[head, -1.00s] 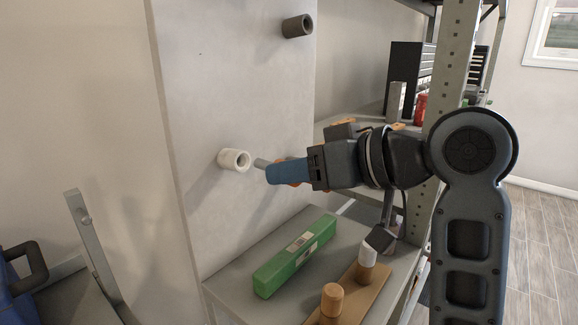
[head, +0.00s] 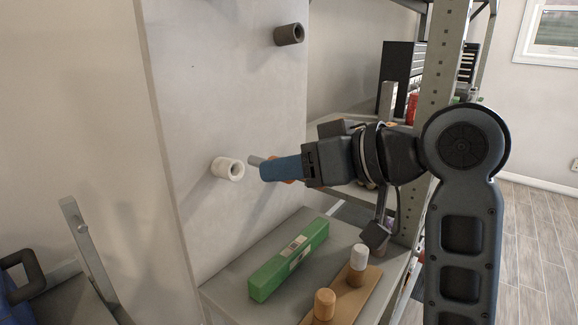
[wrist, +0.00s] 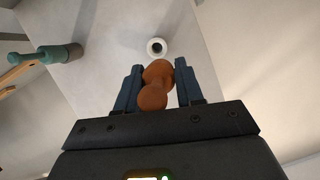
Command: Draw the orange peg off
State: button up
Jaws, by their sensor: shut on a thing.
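The orange peg (wrist: 155,84) is between the blue fingers of my gripper (wrist: 158,88), which is shut on it. The white socket (head: 228,168) juts from the pale upright panel (head: 225,100). In the wrist view the socket (wrist: 156,47) shows a dark open hole beyond the peg.
A dark socket (head: 289,34) juts from the panel higher up. Below my gripper, a green box (head: 290,258) and a wooden strip with two capped pegs (head: 341,306) lie on a grey shelf. A perforated rack post (head: 437,90) stands close behind my arm.

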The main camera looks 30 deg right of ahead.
jog(key=shift+r+p, duration=1.3)
jog(key=shift+r, duration=0.15)
jog(key=shift+r+p, duration=0.35)
jog(key=shift+r, duration=0.6)
